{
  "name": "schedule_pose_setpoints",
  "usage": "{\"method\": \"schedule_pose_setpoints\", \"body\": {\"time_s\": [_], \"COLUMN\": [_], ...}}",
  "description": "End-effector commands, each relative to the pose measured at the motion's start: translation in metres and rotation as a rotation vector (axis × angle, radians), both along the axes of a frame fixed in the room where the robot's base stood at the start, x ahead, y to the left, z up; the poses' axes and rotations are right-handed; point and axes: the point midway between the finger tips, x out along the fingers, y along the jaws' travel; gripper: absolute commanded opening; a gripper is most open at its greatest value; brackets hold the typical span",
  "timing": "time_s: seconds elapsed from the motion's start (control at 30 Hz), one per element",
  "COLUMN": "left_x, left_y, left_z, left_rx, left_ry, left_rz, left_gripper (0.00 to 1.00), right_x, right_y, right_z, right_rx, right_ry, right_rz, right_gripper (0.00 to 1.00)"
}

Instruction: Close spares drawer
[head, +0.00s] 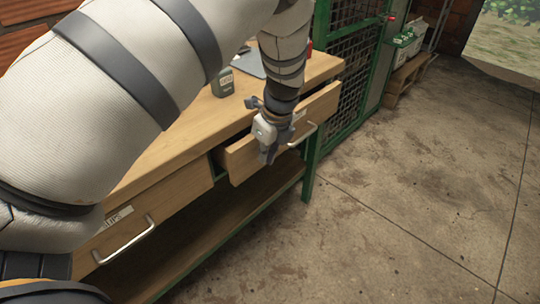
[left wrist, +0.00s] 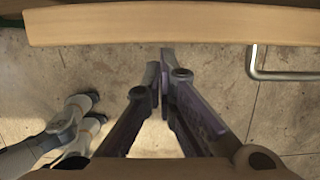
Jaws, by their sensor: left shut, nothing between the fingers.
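The far drawer (head: 240,158) of the wooden workbench stands pulled out, with a dark gap beside its front at the left. Its label is too small to read, so I cannot confirm that it is the spares drawer. It has a metal bar handle (head: 303,134), which also shows in the left wrist view (left wrist: 252,62). My left gripper (head: 268,158) is shut and empty, at the drawer's front, left of the handle. In the left wrist view its fingertips (left wrist: 162,58) are just below the drawer front (left wrist: 150,27); I cannot tell whether they touch it. My right gripper is not seen.
The near drawer (head: 155,210), with its own handle (head: 125,243), looks shut. A dark green device (head: 222,83) stands on the bench top (head: 190,125). A lower shelf (head: 225,220) runs beneath. A green mesh cage (head: 348,95) stands behind. The concrete floor (head: 410,190) at right is clear.

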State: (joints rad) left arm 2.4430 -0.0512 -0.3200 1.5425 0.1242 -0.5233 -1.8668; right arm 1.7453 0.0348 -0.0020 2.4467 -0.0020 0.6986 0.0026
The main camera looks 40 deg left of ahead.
Motion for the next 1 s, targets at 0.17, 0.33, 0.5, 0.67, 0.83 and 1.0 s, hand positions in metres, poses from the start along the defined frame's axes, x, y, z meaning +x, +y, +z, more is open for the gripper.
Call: {"method": "schedule_pose_setpoints", "body": {"time_s": [0.17,0.33,0.5,0.67,0.83,1.0], "left_x": [0.0,0.002,0.004,0.004,0.004,0.003], "left_y": [0.0,0.022,0.047,0.053,0.054,0.047], "left_z": [0.0,0.002,0.001,0.0,0.0,0.002], "left_rx": [0.0,-0.003,-0.001,0.001,0.003,0.003], "left_ry": [0.0,-0.003,-0.003,0.0,0.0,-0.001], "left_rz": [0.001,0.006,0.002,0.001,0.001,0.001], "left_gripper": [0.0,0.0,0.0,0.0,0.0,0.0], "right_x": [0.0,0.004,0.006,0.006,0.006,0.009], "right_y": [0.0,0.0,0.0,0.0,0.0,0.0], "right_z": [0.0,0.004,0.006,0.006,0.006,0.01], "right_rx": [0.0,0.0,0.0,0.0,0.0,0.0], "right_ry": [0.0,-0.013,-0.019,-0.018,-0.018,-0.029], "right_rz": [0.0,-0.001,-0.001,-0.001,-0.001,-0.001], "right_gripper": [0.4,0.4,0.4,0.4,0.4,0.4]}}
